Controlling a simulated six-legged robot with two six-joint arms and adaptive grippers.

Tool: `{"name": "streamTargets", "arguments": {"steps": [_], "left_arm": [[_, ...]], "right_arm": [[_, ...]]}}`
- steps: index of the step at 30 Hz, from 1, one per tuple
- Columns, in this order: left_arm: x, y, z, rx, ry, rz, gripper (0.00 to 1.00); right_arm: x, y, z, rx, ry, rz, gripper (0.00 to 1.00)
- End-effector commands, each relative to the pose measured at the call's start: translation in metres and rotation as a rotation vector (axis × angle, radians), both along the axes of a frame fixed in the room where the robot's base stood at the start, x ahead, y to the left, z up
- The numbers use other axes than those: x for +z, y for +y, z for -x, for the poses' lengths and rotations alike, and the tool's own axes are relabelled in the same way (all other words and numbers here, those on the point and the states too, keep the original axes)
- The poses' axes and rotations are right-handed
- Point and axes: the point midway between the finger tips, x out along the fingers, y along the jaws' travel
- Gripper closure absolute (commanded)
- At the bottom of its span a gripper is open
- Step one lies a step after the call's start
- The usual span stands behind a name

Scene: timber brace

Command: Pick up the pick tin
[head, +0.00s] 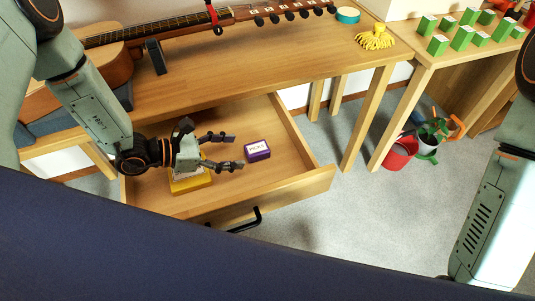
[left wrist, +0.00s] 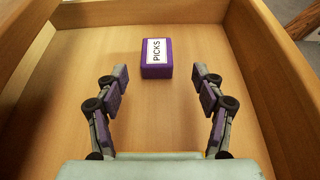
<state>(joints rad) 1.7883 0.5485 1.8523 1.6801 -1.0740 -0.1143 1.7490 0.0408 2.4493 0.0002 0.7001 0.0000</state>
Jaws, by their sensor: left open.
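The pick tin (head: 257,150) is a small purple box with a white label on top. It lies in the open drawer (head: 290,190), right of my left gripper. In the left wrist view the tin (left wrist: 157,66), labelled PICKS, sits beyond the fingertips, centred between them. My left gripper (head: 235,151) is open and empty over the drawer, its fingers pointing at the tin and apart from it. It also shows in the left wrist view (left wrist: 160,82). My right gripper is not in view; only part of my right arm shows at the right edge.
A yellow item with a pale top (head: 190,184) lies in the drawer under my left gripper. The drawer's wooden walls surround the tin. The table (head: 310,60) above holds a guitar (head: 110,50), teal tape (head: 348,15) and a yellow brush-like thing (head: 375,38).

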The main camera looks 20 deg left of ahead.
Motion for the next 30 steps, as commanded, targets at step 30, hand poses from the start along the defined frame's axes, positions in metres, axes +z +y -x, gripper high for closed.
{"name": "streamTargets", "arguments": {"steps": [30], "left_arm": [[-0.032,-0.055,-0.042,0.002,-0.001,0.000,0.31]], "right_arm": [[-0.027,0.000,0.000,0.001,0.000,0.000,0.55]]}}
